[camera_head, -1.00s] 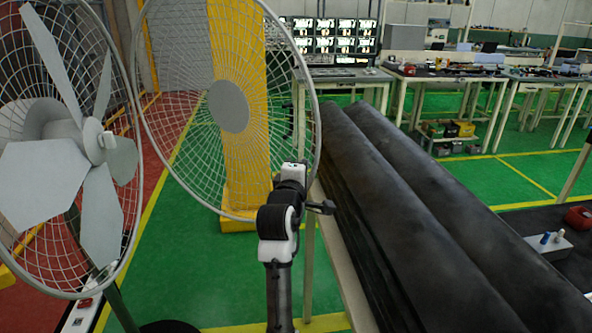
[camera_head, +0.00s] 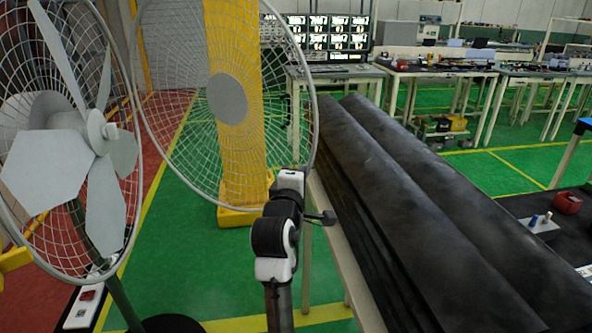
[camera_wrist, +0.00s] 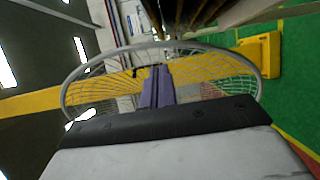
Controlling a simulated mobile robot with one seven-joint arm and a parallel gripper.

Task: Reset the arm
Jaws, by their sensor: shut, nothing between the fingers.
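My arm (camera_head: 275,245) stands raised at the centre of the head view, with its white and black wrist in front of a round wire fan guard (camera_head: 228,98). My gripper shows in the wrist view (camera_wrist: 157,88) as two grey-purple fingers, closed together and empty. In that view the wire guard (camera_wrist: 215,68) lies beyond the fingers. I cannot make out the fingertips in the head view.
A large grey fan (camera_head: 75,150) stands close on the left. Long dark padded rolls (camera_head: 430,190) fill the right on a table. A yellow post (camera_head: 240,160) rises behind the guard. Workbenches (camera_head: 440,68) stand at the back.

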